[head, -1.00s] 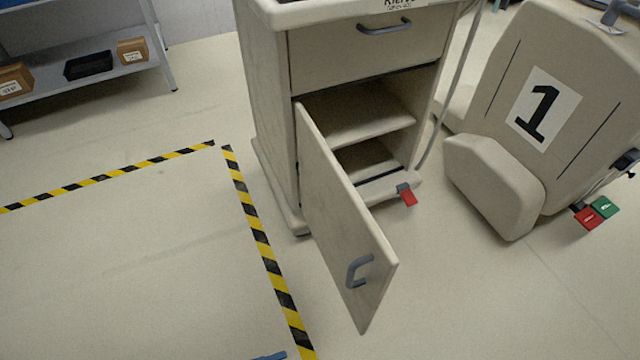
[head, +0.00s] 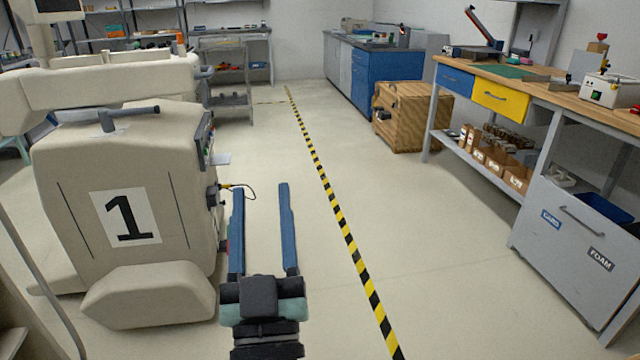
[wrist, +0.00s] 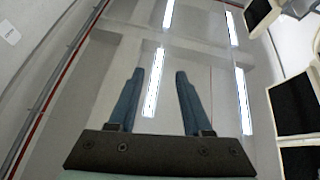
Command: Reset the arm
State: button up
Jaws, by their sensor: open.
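My gripper (head: 262,232) is at the lower middle of the head view, with two long blue fingers spread apart and nothing between them. It points up and away, in front of the open floor and just right of the beige machine marked 1 (head: 178,225). In the wrist view my gripper (wrist: 159,98) is also open and empty, with the ceiling and its strip lights behind it. The cart with the open door is not in the head view now.
A workbench (head: 560,92) with blue and yellow drawers stands at the right. A grey bin cabinet (head: 570,255) is at its near end. A wooden crate (head: 405,110) and blue cabinet (head: 375,80) stand farther back. Floor around the yellow-black tape (head: 335,210) is clear.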

jog(key=s+d+r+m+t+h+p, duration=0.15)
jog(key=s+d+r, duration=0.35)
jog(key=r, duration=0.8)
jog(key=s+d+r+m+t+h, duration=0.25)
jog(key=s+r, duration=0.35)
jog(key=r, duration=0.8)
notch_tip(320, 180, up, 26)
jog(key=n+p, duration=0.1)
jog(key=p, duration=2.5)
jog(key=shift+w+d+f+g, duration=0.15)
jog(key=shift+w+g, duration=0.05)
jog(key=shift+g, duration=0.1)
